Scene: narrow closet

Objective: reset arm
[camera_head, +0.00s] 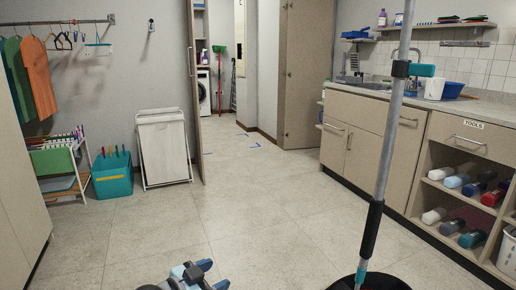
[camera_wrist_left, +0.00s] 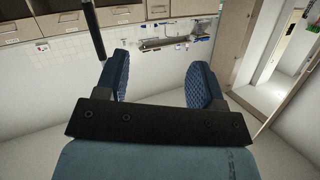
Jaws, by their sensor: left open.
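My left gripper (camera_head: 196,272) shows at the bottom edge of the head view, low over the tiled floor. In the left wrist view its two blue padded fingers (camera_wrist_left: 160,66) stand wide apart with nothing between them. It is open and empty. Most of the left arm is out of the picture. My right gripper is in neither view.
A grey pole (camera_head: 384,150) with a black grip and teal fittings rises close in front, over a dark round piece (camera_head: 370,282). A counter (camera_head: 425,105) lines the right. A white hamper (camera_head: 163,150) and teal bin (camera_head: 112,178) stand left. The middle floor is clear.

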